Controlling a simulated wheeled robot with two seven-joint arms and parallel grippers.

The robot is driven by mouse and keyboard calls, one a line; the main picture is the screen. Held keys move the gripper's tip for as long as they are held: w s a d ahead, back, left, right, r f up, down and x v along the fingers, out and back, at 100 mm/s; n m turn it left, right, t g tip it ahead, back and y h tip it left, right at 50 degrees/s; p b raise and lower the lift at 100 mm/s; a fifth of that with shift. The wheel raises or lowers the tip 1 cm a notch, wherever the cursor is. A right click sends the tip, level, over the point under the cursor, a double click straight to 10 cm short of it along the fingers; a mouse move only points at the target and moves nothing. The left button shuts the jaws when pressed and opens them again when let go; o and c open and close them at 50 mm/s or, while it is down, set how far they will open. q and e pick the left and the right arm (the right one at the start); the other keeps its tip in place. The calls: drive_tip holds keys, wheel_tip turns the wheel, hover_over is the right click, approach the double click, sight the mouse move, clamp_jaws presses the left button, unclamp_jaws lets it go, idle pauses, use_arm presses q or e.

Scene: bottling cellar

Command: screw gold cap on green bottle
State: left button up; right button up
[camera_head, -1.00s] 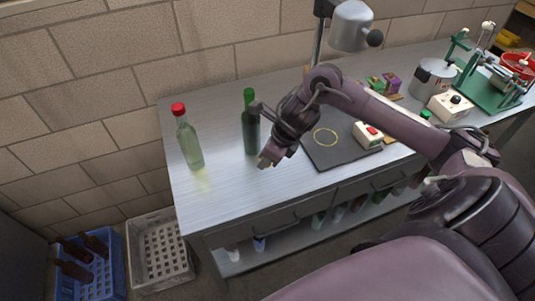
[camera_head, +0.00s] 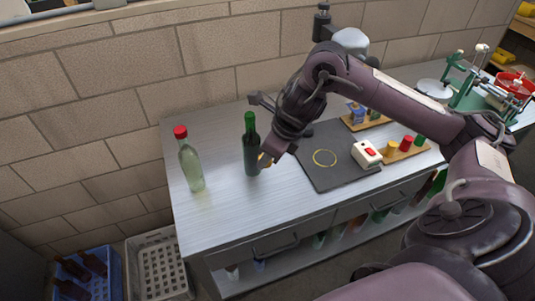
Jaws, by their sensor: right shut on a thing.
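The green bottle (camera_head: 250,150) stands upright on the metal bench, with a brighter green top. My right gripper (camera_head: 265,160) is just right of its body, fingers pointing down and left. A small gold piece, which looks like the gold cap (camera_head: 264,158), shows at the fingertips, partly hidden by them. The gripper is shut on it, below the bottle's top. I cannot tell whether the fingers touch the bottle. My left gripper is not in view.
A clear bottle with a red cap (camera_head: 190,160) stands to the left. A dark mat (camera_head: 325,175), a white box with a red button (camera_head: 367,154) and a board with yellow, red and green pieces (camera_head: 405,153) lie right. Crates stand on the floor.

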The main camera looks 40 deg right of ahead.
drive_tip(key=s+a+f+m+g+h+b, duration=0.1)
drive_tip(key=s+a+f+m+g+h, duration=0.2)
drive_tip(key=a+m, duration=0.75)
drive_tip(key=a+f+m+g+h+b, duration=0.15)
drive_tip(key=a+f+m+h, duration=0.35)
drive_tip(key=m, duration=1.1)
use_arm(q)
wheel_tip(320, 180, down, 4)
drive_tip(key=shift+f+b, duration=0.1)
drive_tip(key=shift+b, duration=0.7)
use_arm(e)
drive_tip(key=w+d+r+m+g+y, duration=0.3)
drive_tip(key=w+d+r+m+y, duration=0.1)
drive_tip(key=m, duration=1.2)
wheel_tip(320, 180, up, 2)
drive_tip(key=shift+d+g+y, duration=0.35)
drive_tip(key=shift+d+y, duration=0.45)
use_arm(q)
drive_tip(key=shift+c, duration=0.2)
